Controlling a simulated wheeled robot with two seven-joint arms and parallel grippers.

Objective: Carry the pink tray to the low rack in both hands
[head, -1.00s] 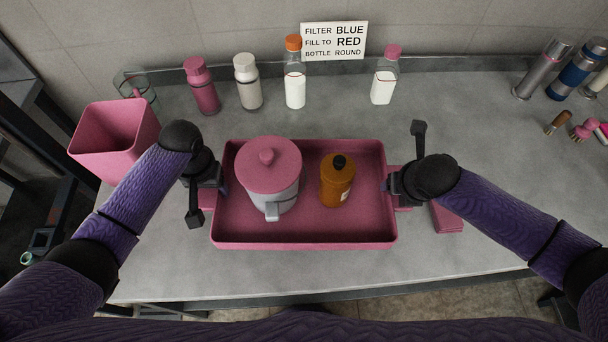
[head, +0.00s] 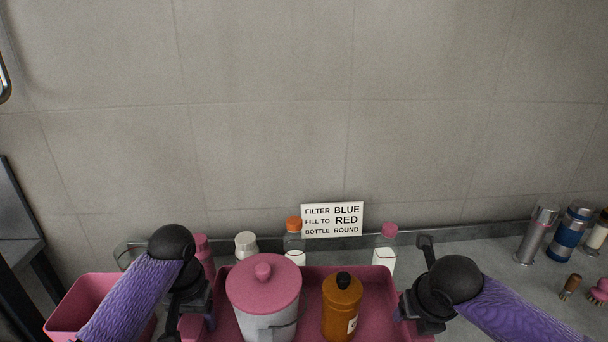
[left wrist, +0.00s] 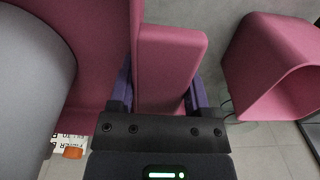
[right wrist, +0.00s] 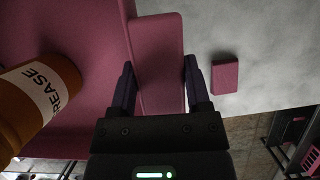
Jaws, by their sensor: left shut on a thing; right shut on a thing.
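The pink tray (head: 376,300) is at the bottom of the head view, its front cut off. It looks raised above the counter. A grey pot with a pink lid (head: 263,287) stands upright in its left half, and an amber bottle with a black cap (head: 342,305) stands to the right. My left gripper (head: 200,312) is shut on the tray's left handle (left wrist: 170,60), seen between the fingers in the left wrist view. My right gripper (head: 412,310) is shut on the right handle (right wrist: 158,62), seen likewise in the right wrist view.
A pink bin (head: 75,300) stands at the left. Flasks (head: 568,235) and brushes (head: 570,287) stand at the right. A pink block (right wrist: 225,74) lies on the counter beside the tray.

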